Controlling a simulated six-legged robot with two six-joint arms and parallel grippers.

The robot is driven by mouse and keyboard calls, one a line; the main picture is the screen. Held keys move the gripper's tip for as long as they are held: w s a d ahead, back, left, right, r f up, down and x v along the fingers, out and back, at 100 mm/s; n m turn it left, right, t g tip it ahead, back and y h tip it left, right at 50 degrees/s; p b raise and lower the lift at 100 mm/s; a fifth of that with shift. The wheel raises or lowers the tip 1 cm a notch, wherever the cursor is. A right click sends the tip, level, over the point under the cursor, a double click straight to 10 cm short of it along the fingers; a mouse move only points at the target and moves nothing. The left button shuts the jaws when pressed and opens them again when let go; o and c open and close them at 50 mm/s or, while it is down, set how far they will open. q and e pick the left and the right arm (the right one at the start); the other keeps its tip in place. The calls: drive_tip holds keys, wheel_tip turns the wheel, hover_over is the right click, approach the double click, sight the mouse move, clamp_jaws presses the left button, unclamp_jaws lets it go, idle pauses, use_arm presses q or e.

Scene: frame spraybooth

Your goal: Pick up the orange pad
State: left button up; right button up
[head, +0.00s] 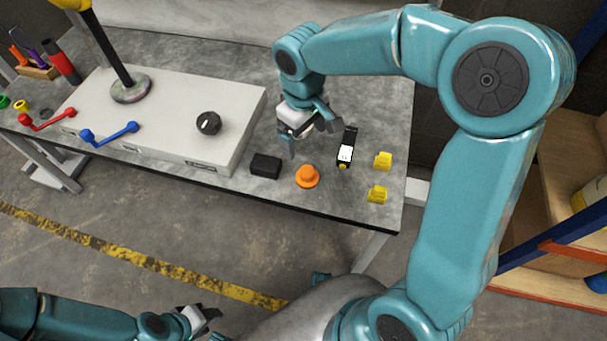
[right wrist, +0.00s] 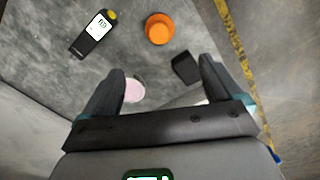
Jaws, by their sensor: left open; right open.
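The orange pad (head: 307,176), a round piece with a raised knob, sits on the grey workbench (head: 262,205) near its front edge. In the right wrist view the orange pad (right wrist: 159,28) lies beyond the fingertips, apart from them. My right gripper (head: 309,140) is open and empty above the bench, behind the pad in the head view. Its spread fingers also show in the right wrist view (right wrist: 160,70). My left gripper (head: 208,318) is open and low at the bottom, away from the bench.
A black block (head: 265,166) lies left of the pad. A black meter with a white screen (head: 345,154) and two yellow pieces (head: 383,161) lie to its right. A pale pink disc (right wrist: 134,90) lies near the left finger. A grey box with a black knob (head: 208,123) stands left.

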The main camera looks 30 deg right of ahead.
drive_tip(key=b, duration=0.3)
approach(307, 171)
wheel_tip(307, 171, down, 5)
drive_tip(key=shift+s+f, duration=0.1)
drive_tip(key=shift+f, duration=0.45)
wheel_tip(307, 171, down, 5)
drive_tip(key=shift+d+f+b, duration=0.1)
drive_tip(key=shift+d+b, duration=0.05)
drive_tip(key=shift+b, duration=0.8)
drive_tip(key=c, duration=1.1)
